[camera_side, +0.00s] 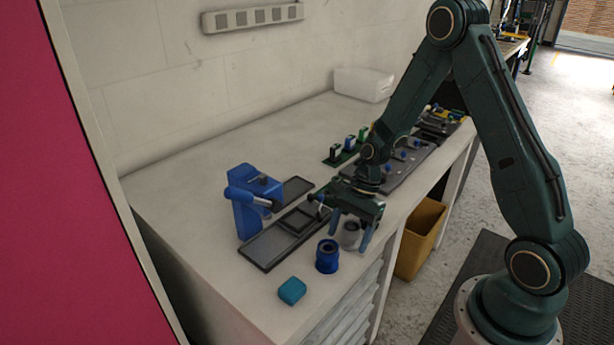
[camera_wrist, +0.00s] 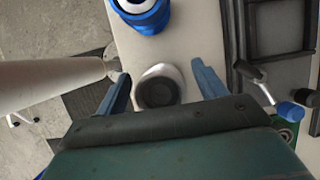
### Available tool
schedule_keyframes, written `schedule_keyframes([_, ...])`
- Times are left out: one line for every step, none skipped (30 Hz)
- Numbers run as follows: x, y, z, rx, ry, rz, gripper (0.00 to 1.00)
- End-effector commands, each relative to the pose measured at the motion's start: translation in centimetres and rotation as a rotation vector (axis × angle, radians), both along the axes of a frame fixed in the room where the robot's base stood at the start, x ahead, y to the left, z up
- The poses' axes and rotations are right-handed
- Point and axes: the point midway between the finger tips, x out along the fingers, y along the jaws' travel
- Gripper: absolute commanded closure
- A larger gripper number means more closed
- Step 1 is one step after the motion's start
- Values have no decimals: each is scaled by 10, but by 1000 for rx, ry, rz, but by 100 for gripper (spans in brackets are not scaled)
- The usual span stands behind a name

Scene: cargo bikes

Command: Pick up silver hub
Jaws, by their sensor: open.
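The silver hub (camera_side: 349,236) stands on the white worktop near its front edge, to the right of a blue hub (camera_side: 327,257). My gripper (camera_side: 349,238) is over the silver hub with its blue fingers open, one on each side. In the wrist view the silver hub (camera_wrist: 159,88) shows as a pale ring with a dark centre, between the two fingertips (camera_wrist: 160,80). A gap shows on both sides of it. The blue hub (camera_wrist: 145,12) is at the top of the wrist view, outside the fingers.
A dark tray (camera_side: 268,250) with compartments lies left of the hubs, beside a blue press-like device (camera_side: 246,205). A teal block (camera_side: 292,291) lies at the front. A yellow bin (camera_side: 420,238) stands below the worktop's edge. The worktop's left part is clear.

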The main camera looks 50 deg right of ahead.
Motion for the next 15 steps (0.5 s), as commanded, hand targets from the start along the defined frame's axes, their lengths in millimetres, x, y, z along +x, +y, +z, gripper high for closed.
schedule_keyframes([0,0,0,0,0,0,30])
schedule_keyframes([0,0,0,0,0,0,30])
schedule_keyframes([0,0,0,0,0,0,30])
schedule_keyframes([0,0,0,0,0,0,30])
schedule_keyframes([0,0,0,0,0,0,30])
schedule_keyframes([0,0,0,0,0,0,32])
schedule_keyframes([0,0,0,0,0,0,38])
schedule_keyframes([0,0,0,0,0,0,43])
schedule_keyframes([0,0,0,0,0,0,51])
schedule_keyframes([0,0,0,0,0,0,57])
schedule_keyframes([0,0,0,0,0,0,63])
schedule_keyframes([0,0,0,0,0,0,71])
schedule_keyframes([0,0,0,0,0,0,77])
schedule_keyframes([0,0,1,0,-1,0,80])
schedule_keyframes([0,0,1,0,-1,1,80])
